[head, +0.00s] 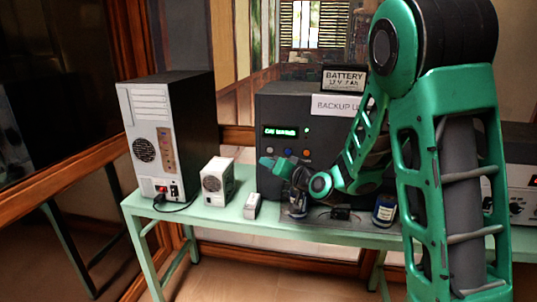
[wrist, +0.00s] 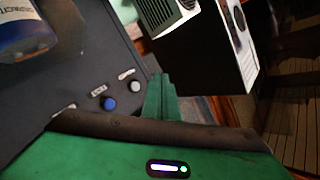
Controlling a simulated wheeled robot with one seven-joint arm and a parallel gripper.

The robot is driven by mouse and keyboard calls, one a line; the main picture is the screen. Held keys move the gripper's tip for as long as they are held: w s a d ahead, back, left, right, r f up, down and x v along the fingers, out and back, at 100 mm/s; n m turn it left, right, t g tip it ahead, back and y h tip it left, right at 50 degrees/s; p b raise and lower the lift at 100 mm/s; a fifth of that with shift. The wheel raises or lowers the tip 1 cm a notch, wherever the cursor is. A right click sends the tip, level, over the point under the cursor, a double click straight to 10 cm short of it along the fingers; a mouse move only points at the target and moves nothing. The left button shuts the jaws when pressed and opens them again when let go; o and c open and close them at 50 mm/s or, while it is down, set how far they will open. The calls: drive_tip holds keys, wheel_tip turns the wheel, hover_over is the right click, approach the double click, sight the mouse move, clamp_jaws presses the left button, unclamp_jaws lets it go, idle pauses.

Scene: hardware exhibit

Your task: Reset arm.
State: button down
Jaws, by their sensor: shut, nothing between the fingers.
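My green arm stands at the right of the head view, bent at the elbow, with its forearm reaching down and left. My gripper (head: 267,162) is in front of the dark grey backup unit (head: 284,112), near its lower left front. In the wrist view the green fingers (wrist: 160,98) are together and empty. The wrist view shows a dark panel with a blue button (wrist: 108,103) and a pale button beside it. I cannot tell whether the fingers touch anything.
A computer tower (head: 146,140), a small white box (head: 217,183) and a small white block (head: 252,206) stand on the pale green table (head: 290,233). A dark blue can (head: 384,210) stands near my arm.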

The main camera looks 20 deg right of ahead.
drive_tip(key=s+d+f+g+h, duration=0.25)
drive_tip(key=s+d+g, duration=0.25)
drive_tip(key=s+d, duration=0.55)
drive_tip(key=s+d+f+g+h, duration=0.2)
drive_tip(key=s+d+f+g, duration=0.35)
drive_tip(key=s, duration=0.75)
drive_tip(key=s+d+r+m+g, duration=0.1)
drive_tip(key=s+d+g, duration=0.1)
drive_tip(key=s, duration=0.9)
drive_tip(key=s+d+r+m+g, duration=0.1)
drive_tip(key=s+d+m+g, duration=0.1)
drive_tip(key=s, duration=0.9)
drive_tip(key=shift+d+g+h, duration=0.45)
drive_tip(key=shift+d+g, duration=0.1)
